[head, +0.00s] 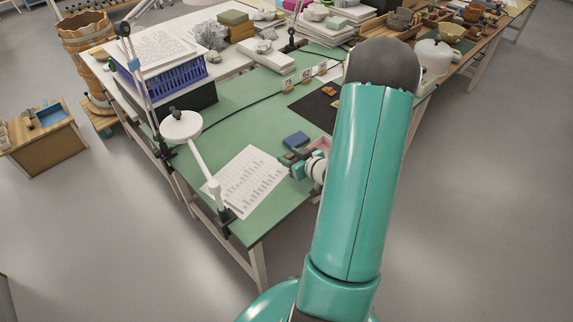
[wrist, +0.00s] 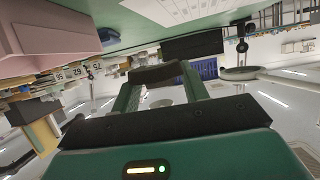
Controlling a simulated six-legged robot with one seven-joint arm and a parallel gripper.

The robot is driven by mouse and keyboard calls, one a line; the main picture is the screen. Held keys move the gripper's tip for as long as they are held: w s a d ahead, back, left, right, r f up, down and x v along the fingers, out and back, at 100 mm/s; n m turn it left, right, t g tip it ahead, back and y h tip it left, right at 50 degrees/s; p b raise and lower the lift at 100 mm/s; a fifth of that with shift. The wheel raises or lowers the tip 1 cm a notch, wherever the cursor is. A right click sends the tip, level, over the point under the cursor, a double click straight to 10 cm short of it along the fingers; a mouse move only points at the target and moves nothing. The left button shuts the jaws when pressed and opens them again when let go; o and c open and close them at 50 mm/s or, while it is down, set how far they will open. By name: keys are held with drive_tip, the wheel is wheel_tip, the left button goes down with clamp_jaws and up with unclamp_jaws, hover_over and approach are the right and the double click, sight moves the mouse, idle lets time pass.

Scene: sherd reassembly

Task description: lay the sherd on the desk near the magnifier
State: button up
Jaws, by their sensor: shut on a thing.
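My gripper (head: 291,159) is low over the near right part of the green desk (head: 233,120), right of a printed sheet. In the wrist view my gripper (wrist: 160,82) is shut on a dark brown piece, the sherd (wrist: 155,75), seen almost edge-on between the fingertips. In the head view the sherd is too small and too covered to make out. The magnifier (head: 181,126), with a round white head on a jointed arm clamped to the desk edge, stands left of my gripper and apart from it. Its grey disc seems to show in the wrist view (wrist: 240,73).
The printed sheet (head: 248,180) lies between magnifier and gripper. A blue block (head: 296,139) and a pink box (head: 321,145) are close to my gripper. Green desk surface behind the sheet is clear.

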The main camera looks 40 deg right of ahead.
sight(286, 174)
drive_tip(key=shift+w+a+f, duration=0.3)
drive_tip(key=shift+w+f, duration=0.2)
drive_tip(key=shift+f, duration=0.15)
drive_tip(key=shift+w+f, duration=0.15)
drive_tip(key=shift+f, duration=1.45)
drive_tip(key=shift+f, duration=0.6)
drive_tip(key=o, duration=1)
